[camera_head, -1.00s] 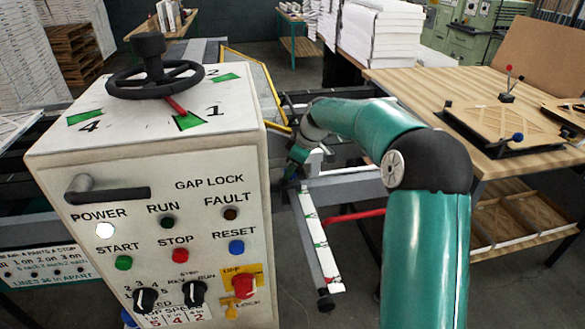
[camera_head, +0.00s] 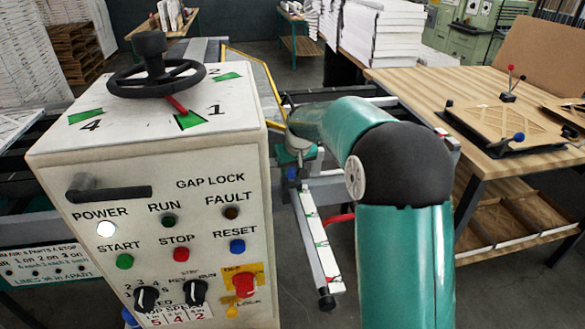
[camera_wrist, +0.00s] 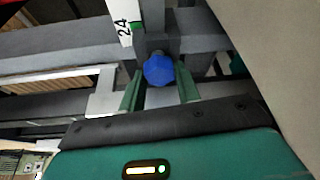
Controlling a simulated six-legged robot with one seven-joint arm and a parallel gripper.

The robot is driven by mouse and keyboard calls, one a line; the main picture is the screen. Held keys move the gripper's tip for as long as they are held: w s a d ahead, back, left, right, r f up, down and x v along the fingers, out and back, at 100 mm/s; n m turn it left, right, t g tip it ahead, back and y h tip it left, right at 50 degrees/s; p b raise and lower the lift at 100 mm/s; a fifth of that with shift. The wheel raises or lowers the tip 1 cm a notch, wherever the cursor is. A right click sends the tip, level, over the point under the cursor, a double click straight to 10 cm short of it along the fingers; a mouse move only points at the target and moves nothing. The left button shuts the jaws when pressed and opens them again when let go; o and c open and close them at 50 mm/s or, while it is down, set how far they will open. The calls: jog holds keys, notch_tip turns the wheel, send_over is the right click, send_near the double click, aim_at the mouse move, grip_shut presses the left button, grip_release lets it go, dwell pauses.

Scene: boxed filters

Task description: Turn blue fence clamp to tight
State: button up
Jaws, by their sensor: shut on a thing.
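The blue fence clamp (camera_wrist: 158,69) is a faceted blue knob in the wrist view, below a white scale plate (camera_wrist: 122,22) marked 24. My gripper (camera_wrist: 159,84) has its two green fingers on either side of the knob and is shut on it. In the head view my gripper is mostly hidden behind my wrist, beside the right side of the control cabinet. The white scale rail (camera_head: 318,235) with green marks extends towards the camera below it. Which way the clamp is turned cannot be read.
The control cabinet (camera_head: 160,200) with a black handwheel (camera_head: 155,80) stands close on the left of my arm. A red bar (camera_head: 340,219) lies beside the rail. A wooden table (camera_head: 440,85) with jigs stands at right. Grey beams (camera_wrist: 60,47) surround the clamp.

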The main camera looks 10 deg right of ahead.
aim_at(292, 168)
jog(key=m+h, duration=0.1)
jog(key=m, duration=0.3)
jog(key=m+h, duration=0.1)
jog(key=m, duration=0.1)
jog(key=shift+a+h, duration=0.25)
jog(key=shift+h, duration=0.05)
jog(key=shift+m, duration=0.3)
jog(key=o, duration=1)
jog(key=shift+g, duration=0.3)
jog(key=shift+c, duration=0.2)
jog(key=shift+r, duration=0.3)
notch_tip(292, 168, up, 3)
jog(key=shift+f, duration=0.2)
jog(key=s+r, duration=0.9)
jog(key=s, duration=0.5)
jog(key=shift+d+r, duration=0.15)
jog(key=shift+r, duration=0.25)
